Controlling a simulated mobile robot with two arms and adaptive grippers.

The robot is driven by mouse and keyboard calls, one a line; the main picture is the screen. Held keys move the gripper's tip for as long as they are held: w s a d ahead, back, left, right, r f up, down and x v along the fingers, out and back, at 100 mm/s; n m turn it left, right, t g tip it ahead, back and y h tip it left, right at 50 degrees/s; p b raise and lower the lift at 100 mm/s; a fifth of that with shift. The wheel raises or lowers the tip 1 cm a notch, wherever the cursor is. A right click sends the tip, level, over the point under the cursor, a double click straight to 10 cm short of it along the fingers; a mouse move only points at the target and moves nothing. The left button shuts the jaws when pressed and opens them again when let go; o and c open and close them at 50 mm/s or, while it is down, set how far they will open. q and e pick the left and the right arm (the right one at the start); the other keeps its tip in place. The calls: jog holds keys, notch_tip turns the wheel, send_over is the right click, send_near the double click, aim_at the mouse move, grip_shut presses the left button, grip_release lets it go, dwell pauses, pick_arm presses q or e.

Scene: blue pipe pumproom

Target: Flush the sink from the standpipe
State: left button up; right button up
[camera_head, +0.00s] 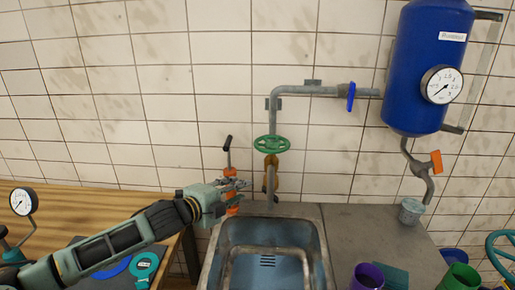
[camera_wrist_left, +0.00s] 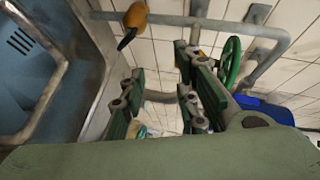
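The grey metal sink (camera_head: 222,262) is set in the counter at the bottom centre of the head view. The standpipe (camera_head: 272,105) rises behind it, with a green handwheel (camera_head: 271,143) and a brass-coloured fitting and spout below. The handwheel also shows in the left wrist view (camera_wrist_left: 232,60), beyond my fingers. My left gripper (camera_head: 242,187) is left of the spout, in front of an orange tool-like thing with a black handle (camera_head: 228,143). In the wrist view its fingers (camera_wrist_left: 165,100) stand apart with nothing clearly between them. Whether it touches the orange thing is unclear. My right gripper is not in view.
A pipe with a blue valve handle (camera_head: 351,97) runs right to a blue tank (camera_head: 425,70) with a gauge. An orange handle (camera_head: 436,161) is below the tank. A wooden bench (camera_head: 90,205) is left.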

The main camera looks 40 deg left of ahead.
aim_at(258, 145)
pick_arm(q)
jog(key=shift+w+a+r+m+t+h, duration=0.1)
jog(key=shift+w+r+m+t+h, duration=0.45)
jog(key=shift+r, duration=1.15)
jog(key=shift+w+a+r+m+t+h, duration=0.15)
jog(key=shift+w+r+m, duration=0.5)
jog(key=shift+w+r, duration=0.8)
jog(key=shift+w+a+r+m+t+h, duration=0.2)
jog(key=shift+w+r+m, duration=0.45)
jog(key=shift+r, duration=1.3)
jog(key=shift+w+d+p, duration=0.2)
jog(key=shift+w+p, duration=0.3)
jog(key=shift+w, duration=0.4)
jog(key=shift+w+d+p, duration=0.2)
jog(key=shift+w+p, duration=0.25)
jog(key=shift+w, duration=0.45)
jog(key=shift+w+d+f+p, duration=0.1)
jog(key=shift+w+f+p, duration=0.05)
jog(key=shift+w, duration=0.3)
jog(key=shift+w+d+f+p, duration=0.1)
jog(key=shift+w+f+p, duration=0.05)
jog(key=shift+w, duration=0.3)
grip_shut()
